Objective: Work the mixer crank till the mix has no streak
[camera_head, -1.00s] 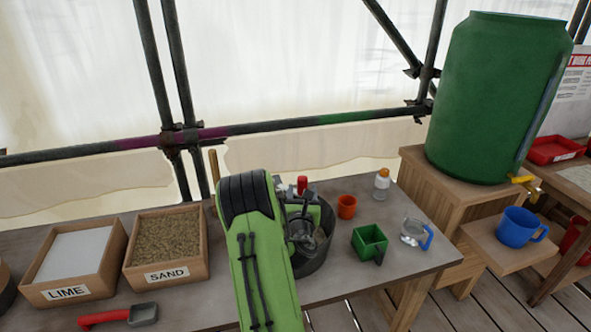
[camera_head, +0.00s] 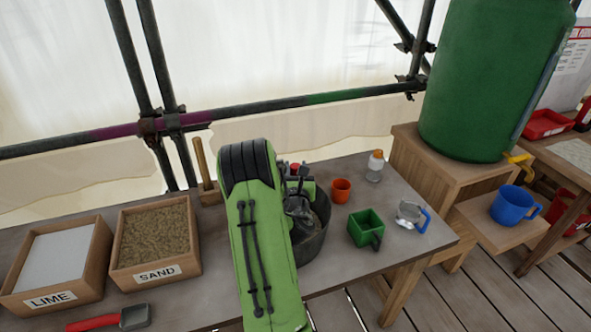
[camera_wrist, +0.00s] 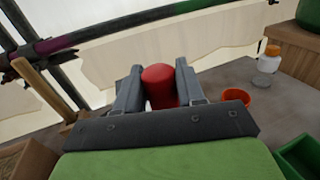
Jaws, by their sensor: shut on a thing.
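In the wrist view my gripper (camera_wrist: 160,95) is shut on a red crank knob (camera_wrist: 158,80), with one grey finger on each side of it. In the head view the red knob (camera_head: 296,168) shows only as a small patch beyond my green arm, which hides most of the crank. The mixer tub (camera_head: 313,243), a dark round bucket, stands on the bench behind my arm. A grey mix (camera_head: 321,212) shows at its right inside edge; I cannot tell whether it has streaks.
Boxes of lime (camera_head: 60,262) and sand (camera_head: 153,240) stand left, with a red-handled scoop (camera_head: 110,320) in front. Right of the tub are an orange cup (camera_head: 341,190), a green square container (camera_head: 366,228), a clear jug (camera_head: 410,215) and a small bottle (camera_head: 375,166).

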